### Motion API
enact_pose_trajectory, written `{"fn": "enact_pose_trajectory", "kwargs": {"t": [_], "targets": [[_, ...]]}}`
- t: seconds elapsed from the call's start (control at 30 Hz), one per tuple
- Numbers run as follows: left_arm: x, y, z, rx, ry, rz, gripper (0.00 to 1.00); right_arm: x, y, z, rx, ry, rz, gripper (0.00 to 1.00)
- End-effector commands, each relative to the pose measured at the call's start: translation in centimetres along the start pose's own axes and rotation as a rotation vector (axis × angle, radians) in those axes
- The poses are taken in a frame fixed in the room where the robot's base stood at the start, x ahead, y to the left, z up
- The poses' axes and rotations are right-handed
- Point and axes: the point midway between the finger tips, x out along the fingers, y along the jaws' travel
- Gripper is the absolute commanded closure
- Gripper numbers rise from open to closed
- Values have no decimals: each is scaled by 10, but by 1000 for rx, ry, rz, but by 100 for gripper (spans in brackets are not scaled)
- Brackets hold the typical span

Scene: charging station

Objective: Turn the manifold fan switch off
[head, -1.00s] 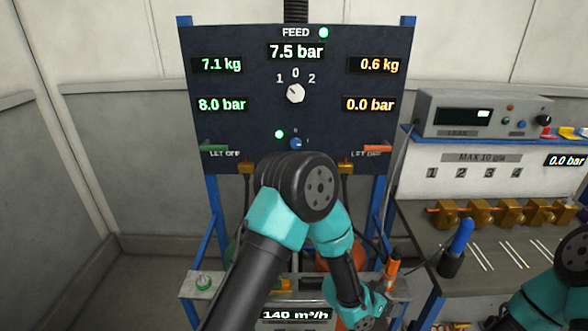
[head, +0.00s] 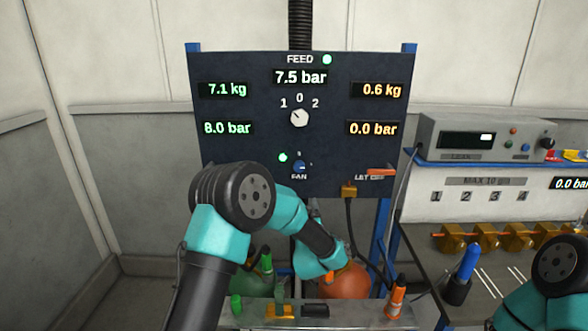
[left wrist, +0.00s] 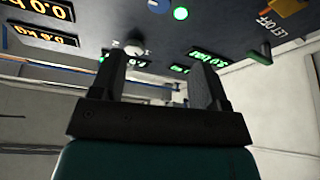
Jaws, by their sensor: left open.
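The fan switch is a small blue knob (head: 299,168) low on the dark panel (head: 240,68), above the label FAN. A green lamp (head: 283,157) glows at its upper left. In the left wrist view the knob (left wrist: 160,5) is cut by the top edge, beside the lit lamp (left wrist: 181,13). My left gripper (left wrist: 157,75) is open and empty, its fingers toward the panel and apart from the knob. In the head view its wrist is below the panel; the fingers are hard to make out. My right arm shows at the lower right, its gripper out of frame.
A white selector knob (head: 299,118) marked 1, 0, 2 sits above the fan knob. An orange let-off handle (head: 381,172) is at its right. Green (head: 255,283) and orange (head: 345,283) vessels stand below. A bench with brass fittings (head: 483,238) is at the right.

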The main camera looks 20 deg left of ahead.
Motion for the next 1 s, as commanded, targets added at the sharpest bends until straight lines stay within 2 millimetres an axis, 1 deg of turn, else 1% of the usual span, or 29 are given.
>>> {"fn": "enact_pose_trajectory", "kwargs": {"t": [0.3, 0.47, 0.67, 1.0], "targets": [[0, 0, 1, 0, -2, 1, 31, 0, 0, 0, 0, 0, 0, 57], [8, 0, 1, -1, -2, 1, 31, 0, 0, 0, 0, 0, 0, 57], [34, 0, 1, -1, -1, 1, 31, 0, 0, 0, 0, 0, 0, 57], [92, 0, 1, -1, -2, 1, 31, 0, 0, 0, 0, 0, 0, 57]]}}
